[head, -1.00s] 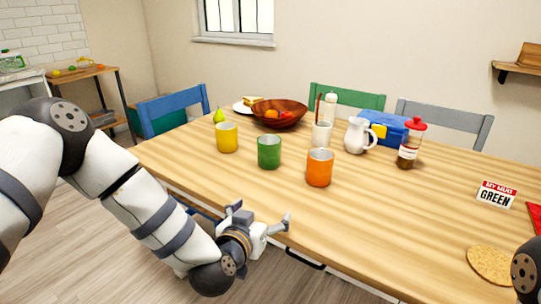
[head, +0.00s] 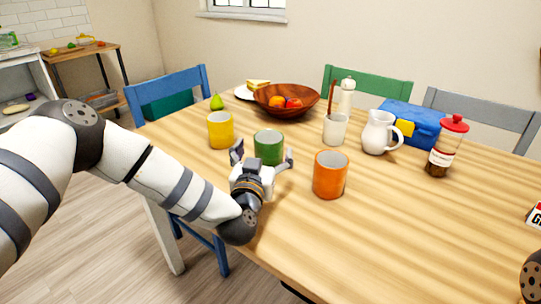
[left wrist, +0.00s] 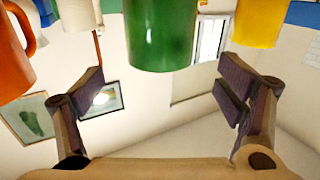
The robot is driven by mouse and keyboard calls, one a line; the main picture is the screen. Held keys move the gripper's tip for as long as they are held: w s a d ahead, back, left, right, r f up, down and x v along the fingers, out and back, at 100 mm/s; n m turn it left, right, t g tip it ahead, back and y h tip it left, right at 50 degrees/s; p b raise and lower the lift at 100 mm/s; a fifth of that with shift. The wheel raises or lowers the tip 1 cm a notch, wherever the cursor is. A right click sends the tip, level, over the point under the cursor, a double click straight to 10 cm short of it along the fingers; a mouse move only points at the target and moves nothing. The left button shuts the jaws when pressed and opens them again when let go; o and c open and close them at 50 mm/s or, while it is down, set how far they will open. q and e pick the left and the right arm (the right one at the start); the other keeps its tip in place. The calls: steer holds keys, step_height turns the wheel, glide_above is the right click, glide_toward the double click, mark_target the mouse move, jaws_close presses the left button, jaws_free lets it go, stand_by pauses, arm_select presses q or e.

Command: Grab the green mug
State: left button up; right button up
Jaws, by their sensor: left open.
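The green mug (head: 268,146) stands upright on the wooden table between a yellow mug (head: 220,130) and an orange mug (head: 330,175). My left gripper (head: 263,158) is open at the mug's near side, with one finger to either side of it in the head view. In the left wrist view, the green mug (left wrist: 160,32) is at the top centre, beyond and between the spread fingers (left wrist: 163,92); nothing is held. The mug's lower part is partly hidden by my gripper in the head view. My right gripper is out of view.
Behind the mugs are a fruit bowl (head: 285,100), a white cup (head: 335,130), a white jug (head: 378,133) and a red-lidded jar (head: 446,150). A blue chair (head: 172,90) stands at left.

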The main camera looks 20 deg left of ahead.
mark_target(269, 136)
arm_select(q)
steer(key=w, duration=0.4)
steer(key=w+b, duration=0.1)
steer(key=w, duration=0.1)
steer(key=shift+w+a+f, duration=0.1)
steer(key=shift+w+a, duration=0.25)
steer(key=shift+a, duration=0.05)
steer(key=shift+w, duration=0.15)
steer(key=shift+r, duration=0.25)
steer(key=c, duration=2)
